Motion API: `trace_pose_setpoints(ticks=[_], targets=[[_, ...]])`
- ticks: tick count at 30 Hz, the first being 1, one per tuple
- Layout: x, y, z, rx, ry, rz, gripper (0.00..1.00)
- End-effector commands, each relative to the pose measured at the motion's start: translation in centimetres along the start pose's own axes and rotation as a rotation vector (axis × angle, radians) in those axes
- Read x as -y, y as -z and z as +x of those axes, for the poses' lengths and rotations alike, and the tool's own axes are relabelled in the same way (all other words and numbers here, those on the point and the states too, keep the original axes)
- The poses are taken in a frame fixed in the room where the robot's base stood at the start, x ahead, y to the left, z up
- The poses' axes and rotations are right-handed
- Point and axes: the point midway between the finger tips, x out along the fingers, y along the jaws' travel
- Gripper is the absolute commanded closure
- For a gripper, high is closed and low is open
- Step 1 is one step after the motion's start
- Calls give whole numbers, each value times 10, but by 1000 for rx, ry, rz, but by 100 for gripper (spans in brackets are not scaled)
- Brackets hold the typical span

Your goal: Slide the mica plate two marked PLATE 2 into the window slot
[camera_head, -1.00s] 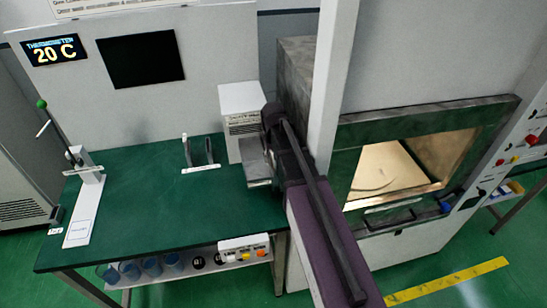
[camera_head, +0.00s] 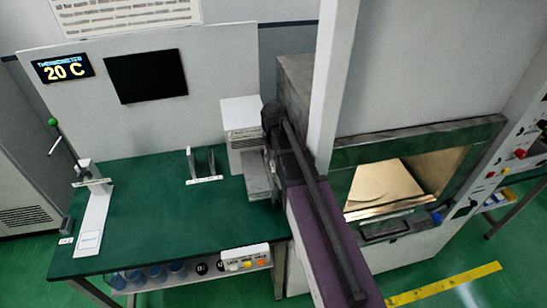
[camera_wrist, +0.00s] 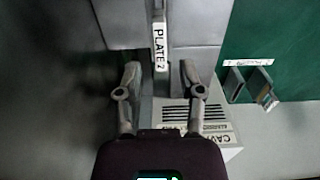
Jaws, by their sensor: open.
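In the wrist view a narrow upright white tag marked PLATE 2 (camera_wrist: 159,47) shows just beyond my gripper (camera_wrist: 160,72). The gripper is open, one finger on each side of the line of the tag, with nothing clearly between the tips. A thin pale strip runs below the tag; I cannot tell how much of it is the plate. In the head view my purple arm reaches toward the grey block (camera_head: 258,177) beside the white box, and it hides the fingertips and the tag. I cannot make out the window slot for certain.
The white box (camera_head: 241,116) with a vented face stands close by; its lettered face shows in the wrist view (camera_wrist: 195,112). A small rack (camera_head: 203,166) with upright pieces stands on the green bench (camera_head: 150,215). The open oven chamber (camera_head: 385,190) is at right. The bench middle is clear.

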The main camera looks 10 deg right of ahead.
Motion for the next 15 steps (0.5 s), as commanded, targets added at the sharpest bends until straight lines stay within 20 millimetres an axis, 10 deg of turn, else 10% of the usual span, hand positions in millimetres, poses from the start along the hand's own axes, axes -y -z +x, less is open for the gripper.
trace_pose_setpoints(ticks=[15], targets=[[0,0,-44,0,0,0,50]])
